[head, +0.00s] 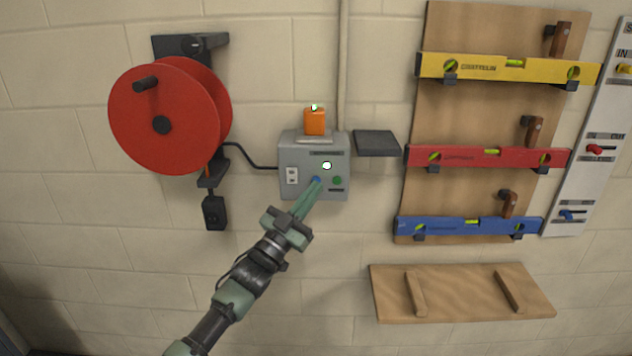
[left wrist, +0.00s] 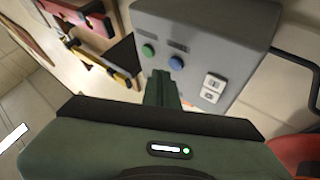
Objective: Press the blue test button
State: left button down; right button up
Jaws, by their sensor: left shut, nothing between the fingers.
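The grey wall box (head: 299,155) carries a blue button (head: 316,180) low on its front, with a green button (head: 337,181) to its right. My left gripper (head: 318,184) is shut and empty, its fingertips at the box front just below the blue button. In the left wrist view the blue button (left wrist: 176,63) shows clear, up and right of the shut fingertips (left wrist: 161,76); the green button (left wrist: 149,50) is up and left of them. I cannot tell whether the tips touch the box. My right gripper is not in view.
An orange device (head: 314,122) sits on top. A red cable reel (head: 160,118) is at left; a small dark shelf (head: 376,142) and a board of levels (head: 487,156) are at right.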

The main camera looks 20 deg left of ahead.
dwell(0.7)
pick_arm(q)
jog(key=shift+w+a+b, duration=0.15)
jog(key=shift+w+b, duration=0.15)
jog(key=shift+w, duration=0.15)
jog(key=shift+w+a+b, duration=0.1)
jog(key=shift+w+b, duration=0.2)
jog(key=shift+w, duration=0.05)
dwell(0.5)
jog(key=shift+s+r, duration=0.1)
jog(key=shift+s+d+p, duration=0.25)
jog(key=shift+s+p, duration=0.35)
jog(key=shift+s, duration=0.1)
